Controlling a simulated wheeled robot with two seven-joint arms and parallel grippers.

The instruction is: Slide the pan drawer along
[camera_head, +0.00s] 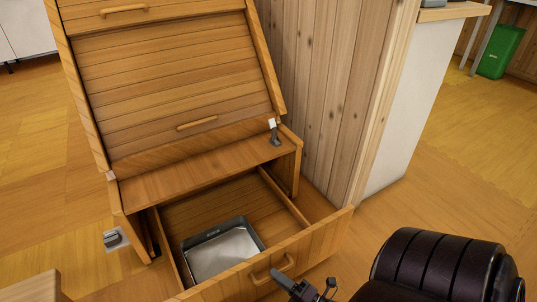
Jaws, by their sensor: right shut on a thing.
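The wooden pan drawer (325,236) is pulled out at the bottom of a wooden cabinet. A grey metal pan (224,252) lies inside it toward the left. The drawer's curved handle (262,276) is on its front board. My right gripper (282,277), dark grey, is at the right part of this handle and shut on it. Its fingertips are small in the view and the exact hold is hard to see. My left gripper is not in view.
The cabinet's slatted front (175,75) rises behind the drawer. A small dark object with a white top (274,131) stands on the ledge above. A plank wall (325,80) is at right. A green bin (501,52) stands far off. Open wooden floor lies at right.

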